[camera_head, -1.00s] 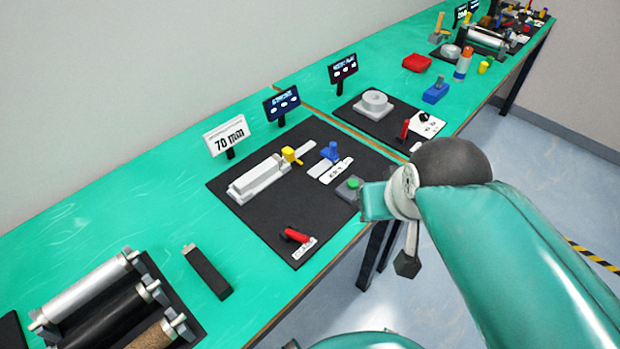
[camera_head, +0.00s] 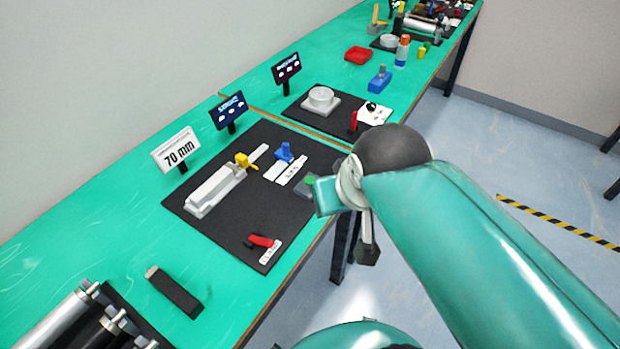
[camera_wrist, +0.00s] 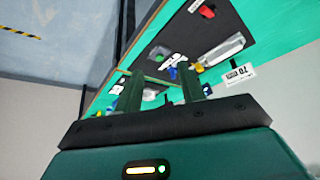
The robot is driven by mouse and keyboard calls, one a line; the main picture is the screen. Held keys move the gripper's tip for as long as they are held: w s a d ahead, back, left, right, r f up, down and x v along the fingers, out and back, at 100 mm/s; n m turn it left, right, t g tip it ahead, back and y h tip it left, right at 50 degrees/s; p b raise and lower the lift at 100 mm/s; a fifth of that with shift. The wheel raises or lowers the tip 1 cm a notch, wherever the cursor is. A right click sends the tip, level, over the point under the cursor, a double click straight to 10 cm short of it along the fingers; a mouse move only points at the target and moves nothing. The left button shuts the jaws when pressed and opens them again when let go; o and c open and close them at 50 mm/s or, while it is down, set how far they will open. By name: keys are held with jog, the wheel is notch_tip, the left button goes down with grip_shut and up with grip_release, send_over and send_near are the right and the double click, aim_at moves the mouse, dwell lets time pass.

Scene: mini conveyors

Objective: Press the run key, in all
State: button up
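A small grey box with a green key (camera_head: 310,181) sits at the right edge of a black mat (camera_head: 215,225) on the green bench. My arm partly covers the box in the head view. No lettering on the key can be read, so I cannot tell whether it is the run key. In the wrist view my gripper (camera_wrist: 160,88) has its two dark fingers well apart with nothing between them. The bench and mat show beyond the fingers, at a distance. My fingertips cannot be made out in the head view.
The mat holds a light grey block on a rail (camera_head: 215,190), a yellow part (camera_head: 244,160), a blue part (camera_head: 284,152) and a red lever (camera_head: 262,241). A "70 mm" sign (camera_head: 177,151) stands behind. Open floor (camera_head: 480,150) lies right of the bench.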

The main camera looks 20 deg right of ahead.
grip_shut()
dwell(1.5)
